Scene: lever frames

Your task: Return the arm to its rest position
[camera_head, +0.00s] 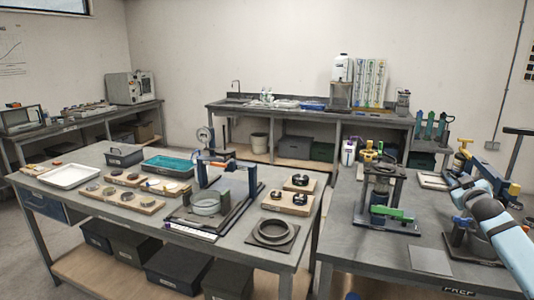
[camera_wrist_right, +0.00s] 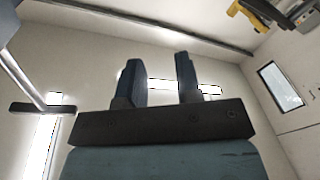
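My right arm comes in from the lower right in the head view, with a pale blue link. My right gripper (camera_head: 455,184) is at its far end, above the right table (camera_head: 345,215) and in front of a lever frame with yellow parts (camera_head: 513,189), which it partly hides. In the right wrist view the two dark fingers of the gripper (camera_wrist_right: 160,80) stand apart with nothing between them, so it is open and empty. That view looks at wall and ceiling. My left gripper is in neither view.
A lever frame with a green bar (camera_head: 393,213) stands left of my arm. A grey plate (camera_head: 430,261) lies near the front edge. The left table holds a frame with an orange handle (camera_head: 216,165), a white tray (camera_head: 70,176) and a ring (camera_head: 271,233).

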